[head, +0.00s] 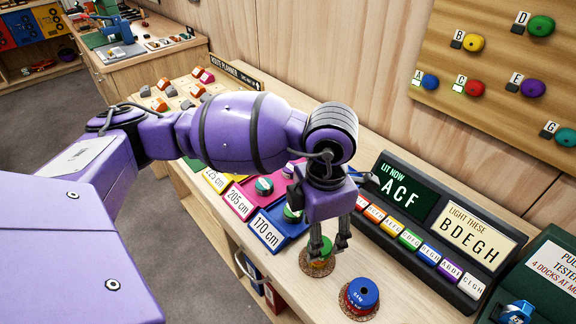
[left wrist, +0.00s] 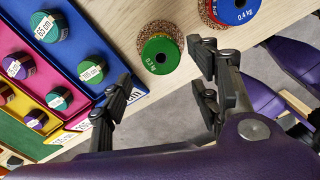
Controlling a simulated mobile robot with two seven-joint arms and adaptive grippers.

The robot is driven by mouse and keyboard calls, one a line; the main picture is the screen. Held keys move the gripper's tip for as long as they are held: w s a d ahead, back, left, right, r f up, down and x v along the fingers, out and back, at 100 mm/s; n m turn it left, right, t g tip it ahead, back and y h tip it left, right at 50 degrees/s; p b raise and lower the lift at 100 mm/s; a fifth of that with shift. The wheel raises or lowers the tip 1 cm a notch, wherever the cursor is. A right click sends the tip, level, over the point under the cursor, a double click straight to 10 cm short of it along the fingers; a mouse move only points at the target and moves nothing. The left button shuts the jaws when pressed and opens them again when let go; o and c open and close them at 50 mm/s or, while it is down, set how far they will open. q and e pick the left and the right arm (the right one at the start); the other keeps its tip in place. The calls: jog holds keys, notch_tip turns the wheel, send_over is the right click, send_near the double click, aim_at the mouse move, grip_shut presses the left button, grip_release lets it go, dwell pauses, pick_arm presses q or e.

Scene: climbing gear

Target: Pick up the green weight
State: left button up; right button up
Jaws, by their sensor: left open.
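In the left wrist view the green weight (left wrist: 160,58) has a dark centre hole and a kg label. My left gripper (head: 328,246) is open and points down above it, partly hiding it in the head view. In the left wrist view the fingers of my left gripper (left wrist: 163,72) stand apart, with the weight between and slightly beyond their tips. I cannot tell whether they touch it. My right gripper is in neither view.
Coloured trays with cm labels, such as the blue 170 cm tray (head: 270,232), lie to the left. A dark button panel (head: 428,262) stands behind.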

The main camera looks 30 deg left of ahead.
pick_arm(q)
jog(key=f, duration=0.4)
jog(key=shift+w+d, duration=0.2)
jog(key=shift+w, duration=0.2)
jog(key=shift+f, duration=0.25)
jog(key=shift+c, duration=0.2)
grip_shut()
